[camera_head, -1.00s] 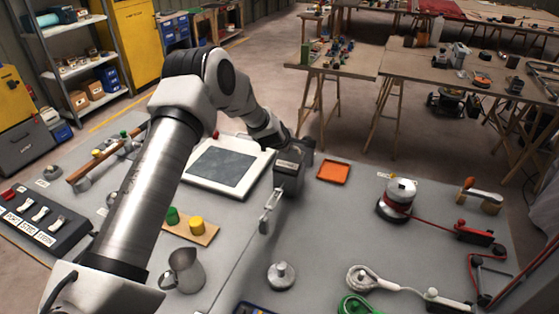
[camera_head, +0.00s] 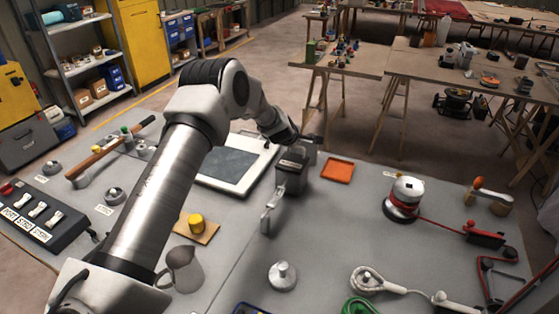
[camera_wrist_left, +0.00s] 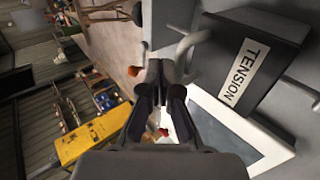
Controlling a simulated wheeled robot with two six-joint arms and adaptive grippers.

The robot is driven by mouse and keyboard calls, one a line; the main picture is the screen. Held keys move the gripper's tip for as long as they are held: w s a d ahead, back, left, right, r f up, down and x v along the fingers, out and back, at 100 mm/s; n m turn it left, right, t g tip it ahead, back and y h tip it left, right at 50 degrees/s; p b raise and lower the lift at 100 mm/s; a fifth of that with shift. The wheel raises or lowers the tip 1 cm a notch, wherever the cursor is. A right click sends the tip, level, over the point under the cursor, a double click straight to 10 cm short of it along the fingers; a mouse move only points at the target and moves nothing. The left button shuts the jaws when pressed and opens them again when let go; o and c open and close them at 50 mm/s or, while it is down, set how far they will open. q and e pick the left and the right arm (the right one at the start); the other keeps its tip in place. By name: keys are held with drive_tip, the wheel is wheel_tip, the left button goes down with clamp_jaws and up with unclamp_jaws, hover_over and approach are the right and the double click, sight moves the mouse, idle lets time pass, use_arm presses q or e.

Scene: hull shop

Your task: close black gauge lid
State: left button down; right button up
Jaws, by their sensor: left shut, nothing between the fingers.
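The black gauge box (camera_head: 288,180) stands on the grey table just beyond its middle, with a pale label on it. In the left wrist view its dark face (camera_wrist_left: 285,55) carries the label TENSION. A grey curved handle (camera_wrist_left: 190,42) shows beside this face. I cannot tell clearly how far the lid stands open. My left gripper (camera_head: 308,138) is at the far side of the box. In the left wrist view my left gripper (camera_wrist_left: 163,78) is shut and empty, close to the curved handle; contact is unclear. My right gripper is out of view.
A white-framed dark panel (camera_head: 205,183) lies left of the box, an orange tray (camera_head: 338,170) right of it. A metal latch (camera_head: 268,212) is in front.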

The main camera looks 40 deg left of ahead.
use_arm(q)
drive_tip(key=shift+r, duration=0.1)
drive_tip(key=shift+r+p, duration=0.3)
drive_tip(key=shift+p, duration=0.05)
wheel_tip(320, 180, up, 4)
drive_tip(key=p, duration=0.3)
wheel_tip(320, 180, up, 9)
drive_tip(key=p, duration=0.4)
hover_over(294, 157)
drive_tip(key=s+d, duration=0.1)
drive_tip(key=s, duration=0.1)
drive_tip(key=shift+s+d, duration=0.1)
